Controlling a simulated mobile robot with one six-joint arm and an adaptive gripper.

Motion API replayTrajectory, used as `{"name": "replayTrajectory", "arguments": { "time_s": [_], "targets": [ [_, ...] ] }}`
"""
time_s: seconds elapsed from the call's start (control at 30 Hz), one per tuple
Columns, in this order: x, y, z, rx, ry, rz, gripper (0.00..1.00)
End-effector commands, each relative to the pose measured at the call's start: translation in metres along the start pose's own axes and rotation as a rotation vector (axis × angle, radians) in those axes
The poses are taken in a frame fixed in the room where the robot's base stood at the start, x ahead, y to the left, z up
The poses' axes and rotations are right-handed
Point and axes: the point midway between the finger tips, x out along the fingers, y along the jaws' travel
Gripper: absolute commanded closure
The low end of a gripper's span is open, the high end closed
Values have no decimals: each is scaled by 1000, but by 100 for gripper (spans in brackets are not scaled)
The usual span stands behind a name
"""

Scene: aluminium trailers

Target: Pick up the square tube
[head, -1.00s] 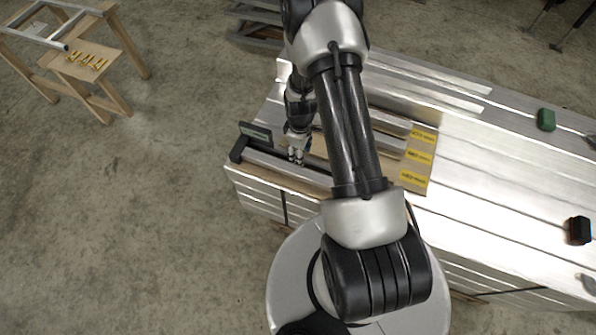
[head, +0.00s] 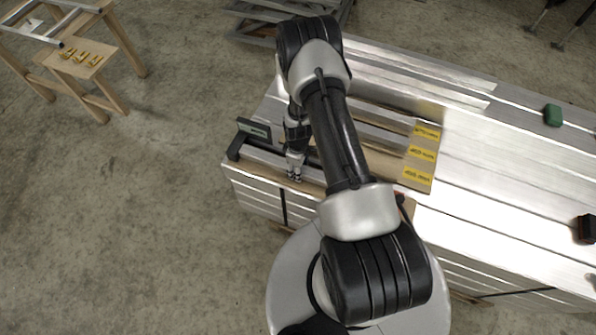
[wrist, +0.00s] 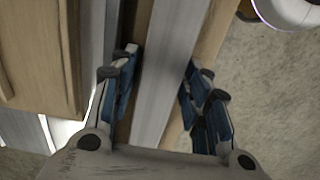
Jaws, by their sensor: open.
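A long silver square tube (wrist: 170,65) runs up the wrist view between the fingers of my gripper (wrist: 162,95). The fingers stand apart, one on each side of the tube, and I see gaps beside it. In the head view the tube (head: 262,157) lies along the near left edge of the aluminium stack, and my gripper (head: 295,176) is over it, pointing down. My gripper is open and holds nothing. My arm hides the right part of the tube in the head view.
A wooden board with yellow labels (head: 420,154) lies right of my arm. A small dark display (head: 255,129) stands behind the tube's left end. A green block (head: 553,115) and a black block (head: 587,229) sit on the right. A wooden trestle (head: 115,50) stands far left.

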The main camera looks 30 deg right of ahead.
Motion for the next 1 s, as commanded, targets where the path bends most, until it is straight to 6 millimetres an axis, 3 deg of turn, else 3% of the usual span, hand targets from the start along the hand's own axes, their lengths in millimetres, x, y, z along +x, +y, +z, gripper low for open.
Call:
{"name": "replayTrajectory", "arguments": {
  "time_s": [0.23,0.87,1.0],
  "targets": [
    [3,1,0,0,1,2,57],
    [3,1,0,1,1,1,99],
    [3,1,0,1,1,1,100]
  ]
}}
